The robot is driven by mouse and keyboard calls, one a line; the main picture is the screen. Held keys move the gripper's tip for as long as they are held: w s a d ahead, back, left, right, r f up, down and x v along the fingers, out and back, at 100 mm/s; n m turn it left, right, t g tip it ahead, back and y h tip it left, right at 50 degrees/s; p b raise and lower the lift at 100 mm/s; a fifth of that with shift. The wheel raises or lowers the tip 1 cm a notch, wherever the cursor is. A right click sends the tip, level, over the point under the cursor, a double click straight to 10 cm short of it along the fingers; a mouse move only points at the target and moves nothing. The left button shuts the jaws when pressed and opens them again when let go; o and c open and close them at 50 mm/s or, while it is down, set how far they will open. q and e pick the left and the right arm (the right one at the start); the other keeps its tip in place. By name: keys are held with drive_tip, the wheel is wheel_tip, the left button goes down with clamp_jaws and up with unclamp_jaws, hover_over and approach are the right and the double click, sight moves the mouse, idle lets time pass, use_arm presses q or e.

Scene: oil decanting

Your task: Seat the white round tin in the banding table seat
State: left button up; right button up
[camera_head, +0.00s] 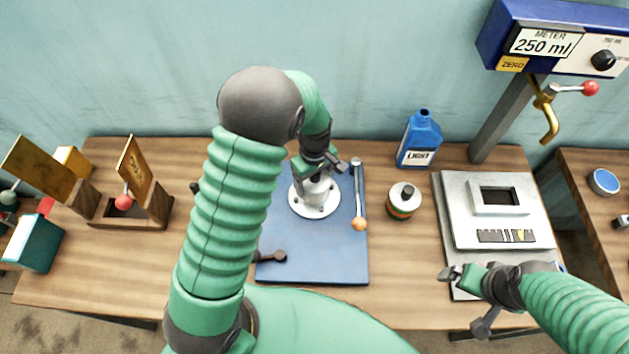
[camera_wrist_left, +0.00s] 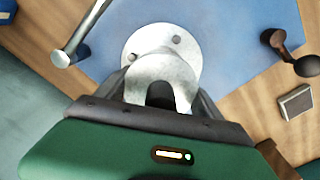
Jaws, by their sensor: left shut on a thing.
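The banding table is a blue plate (camera_head: 285,262) with a pale round flange (camera_head: 301,207) bearing dark bolts. My left gripper (camera_head: 320,178) is over that flange and shut on a pale round body, which I take for the white round tin (camera_head: 317,193). In the left wrist view this pale body (camera_wrist_left: 158,72) lies between the jaws, in front of the flange (camera_wrist_left: 135,45). The gripper hides part of it, and I cannot tell whether it touches the seat. My right gripper (camera_head: 466,298) is open and empty by the grey plate's front left corner.
A banded round tin (camera_head: 404,201) and a blue bottle (camera_head: 420,139) stand right of the plate. An orange-knobbed lever (camera_head: 358,195) and a dark handle (camera_head: 272,257) are on the plate. The grey scale (camera_head: 458,222) is at right, wooden holders (camera_head: 158,204) at left.

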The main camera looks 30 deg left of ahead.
use_arm(q)
drive_tip(key=shift+f, duration=0.55)
drive_tip(key=shift+a, duration=0.1)
drive_tip(key=shift+f, duration=0.1)
drive_tip(key=o, duration=1.9)
drive_tip(key=shift+s, duration=0.1)
drive_tip(key=shift+o, duration=0.2)
